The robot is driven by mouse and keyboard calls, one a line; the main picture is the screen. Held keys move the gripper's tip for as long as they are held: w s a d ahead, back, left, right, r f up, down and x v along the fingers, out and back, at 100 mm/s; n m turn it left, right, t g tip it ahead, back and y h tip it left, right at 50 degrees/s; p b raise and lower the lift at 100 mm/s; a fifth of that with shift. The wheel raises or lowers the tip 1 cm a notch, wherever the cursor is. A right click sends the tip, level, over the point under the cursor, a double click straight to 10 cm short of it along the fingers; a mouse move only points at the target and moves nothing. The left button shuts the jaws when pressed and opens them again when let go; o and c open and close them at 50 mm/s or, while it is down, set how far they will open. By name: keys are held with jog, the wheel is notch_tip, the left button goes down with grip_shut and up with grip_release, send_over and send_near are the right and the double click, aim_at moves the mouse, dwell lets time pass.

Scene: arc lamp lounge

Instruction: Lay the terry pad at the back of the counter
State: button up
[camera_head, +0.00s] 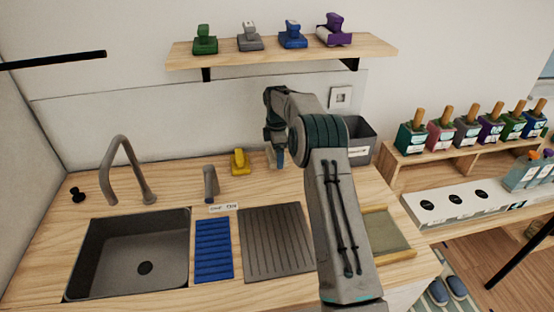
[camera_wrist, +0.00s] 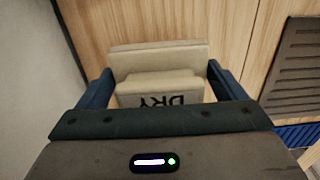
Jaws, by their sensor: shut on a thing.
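My gripper (camera_wrist: 160,75) is shut on a cream pad (camera_wrist: 158,57), with one blue finger on each side. The pad has a flat base and a raised grip block with the letters DRY, upside down in the wrist view. In the camera_head view my gripper (camera_head: 279,157) points down at the back of the wooden counter (camera_head: 178,187), close to the back wall. The pad is mostly hidden there by my arm. I cannot tell whether the pad touches the counter.
A yellow block (camera_head: 240,163) stands to the left of my gripper, and a dark grey bin (camera_head: 362,140) to the right. In front are a sink (camera_head: 130,250), a blue ribbed mat (camera_head: 213,250) and a grey drainboard (camera_head: 273,243). A shelf (camera_head: 280,50) with several coloured pads hangs above.

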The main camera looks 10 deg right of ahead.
jog(key=shift+f+p, duration=0.55)
jog(key=shift+f, duration=1.4)
jog(key=shift+f, duration=0.2)
jog(key=o, duration=0.7)
jog(key=shift+o, duration=0.2)
jog(key=shift+r+b, duration=0.75)
jog(key=shift+r, duration=3.3)
jog(key=s+r+m+t, duration=0.1)
jog(key=s+r+m, duration=0.3)
jog(key=s, duration=1.1)
jog(key=s+r+m+t, duration=0.1)
jog(key=s+r+m, duration=0.3)
jog(key=s+m, duration=0.4)
jog(key=s+r+m+t, duration=0.1)
jog(key=s+r+m, duration=0.3)
jog(key=s, duration=1.8)
jog(key=shift+a+m, duration=0.35)
jog(key=shift+m, duration=0.65)
